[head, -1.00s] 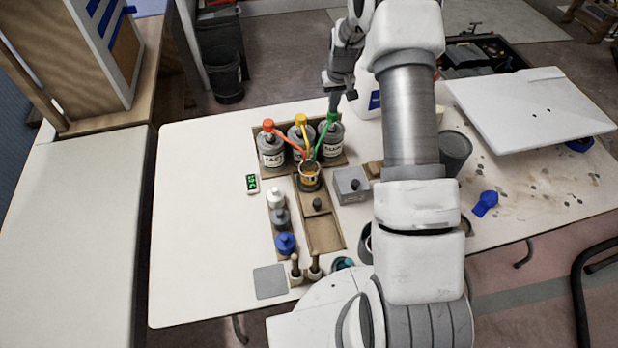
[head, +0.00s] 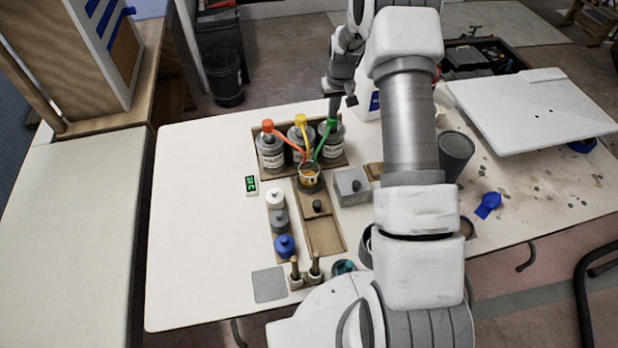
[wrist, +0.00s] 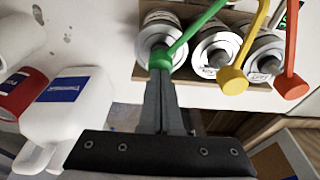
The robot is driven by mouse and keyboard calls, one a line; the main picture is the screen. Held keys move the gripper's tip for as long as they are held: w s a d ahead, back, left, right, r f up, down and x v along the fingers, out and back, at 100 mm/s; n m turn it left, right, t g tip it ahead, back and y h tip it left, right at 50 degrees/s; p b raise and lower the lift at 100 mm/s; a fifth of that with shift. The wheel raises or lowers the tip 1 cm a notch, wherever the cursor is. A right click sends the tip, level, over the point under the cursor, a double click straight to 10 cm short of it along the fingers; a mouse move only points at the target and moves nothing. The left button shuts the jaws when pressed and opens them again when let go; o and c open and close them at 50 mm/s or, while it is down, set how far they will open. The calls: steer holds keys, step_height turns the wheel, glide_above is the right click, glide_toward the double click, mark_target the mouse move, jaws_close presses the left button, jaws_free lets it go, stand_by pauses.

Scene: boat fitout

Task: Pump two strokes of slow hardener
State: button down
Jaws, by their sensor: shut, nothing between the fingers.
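Three grey pump bottles stand in a wooden rack at the back of the table: one with a red pump (head: 267,125), one with a yellow pump (head: 300,120) and one with a green pump (head: 331,122). Their labels are too small to read surely. The three spouts lead to a cup (head: 309,184) with amber contents. My gripper (head: 333,112) is shut and empty, fingers pointing down onto the green pump head. In the wrist view the fingertips (wrist: 163,72) meet the green head (wrist: 160,58), seemingly touching it.
A small green-digit display (head: 252,184) lies left of the rack. A grey box (head: 351,186) stands right of the cup. Lidded pots (head: 285,246) line the front left. A white jug (wrist: 68,112) stands close beside my gripper. The table's left side is clear.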

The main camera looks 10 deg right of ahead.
steer(key=shift+r+p, duration=0.75)
steer(key=shift+r, duration=1.15)
steer(key=shift+r+p, duration=0.7)
steer(key=shift+r, duration=0.8)
